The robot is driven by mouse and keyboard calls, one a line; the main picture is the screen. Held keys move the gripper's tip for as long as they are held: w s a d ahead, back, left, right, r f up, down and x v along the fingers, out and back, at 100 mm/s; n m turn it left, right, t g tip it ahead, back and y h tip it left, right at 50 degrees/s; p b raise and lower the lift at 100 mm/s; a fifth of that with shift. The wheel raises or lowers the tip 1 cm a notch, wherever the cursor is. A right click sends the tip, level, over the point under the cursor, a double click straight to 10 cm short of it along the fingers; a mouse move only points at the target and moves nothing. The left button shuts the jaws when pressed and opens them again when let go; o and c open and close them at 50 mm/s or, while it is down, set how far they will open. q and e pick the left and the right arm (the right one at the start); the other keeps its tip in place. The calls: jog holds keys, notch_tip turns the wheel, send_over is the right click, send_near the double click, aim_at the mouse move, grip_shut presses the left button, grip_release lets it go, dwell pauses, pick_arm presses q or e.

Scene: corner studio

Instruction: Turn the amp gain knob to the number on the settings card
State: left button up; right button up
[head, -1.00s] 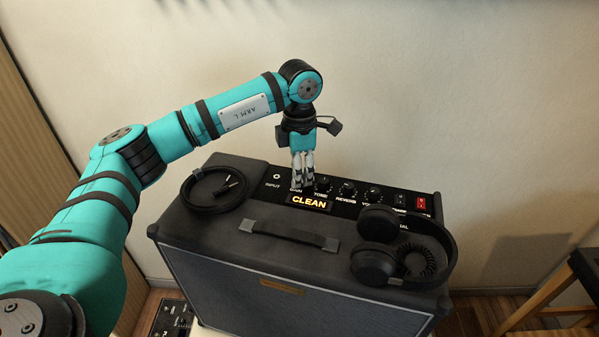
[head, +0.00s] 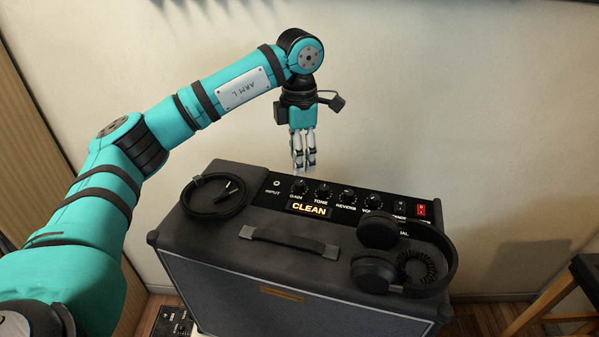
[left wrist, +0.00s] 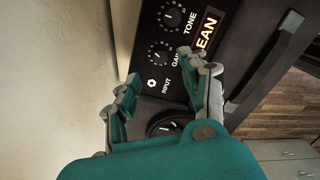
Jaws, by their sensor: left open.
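The amp (head: 230,262) stands below my left arm, with a black control panel along its top rear edge. The gain knob (head: 299,187) is at the panel's left end, between the input jack and the tone knob (head: 322,192). It also shows in the left wrist view (left wrist: 159,56), beyond the fingers; its setting is too small to read surely. My left gripper (head: 304,168) points down, open and empty, above and apart from the gain knob. A lit CLEAN sign (head: 309,209) is in front of the knobs. No settings card can be made out. My right gripper is not in view.
A coiled cable (head: 214,195) lies on the amp's top left, and headphones (head: 372,276) lie on its right end. The amp's handle (head: 290,241) is between them. A wall is close behind the amp; a wooden stool (head: 545,298) stands at the right.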

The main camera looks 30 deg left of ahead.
aim_at(299, 183)
pick_arm(q)
notch_tip(299, 183, up, 6)
jog(key=shift+f, duration=0.25)
jog(key=shift+f, duration=0.1)
dwell(0.4)
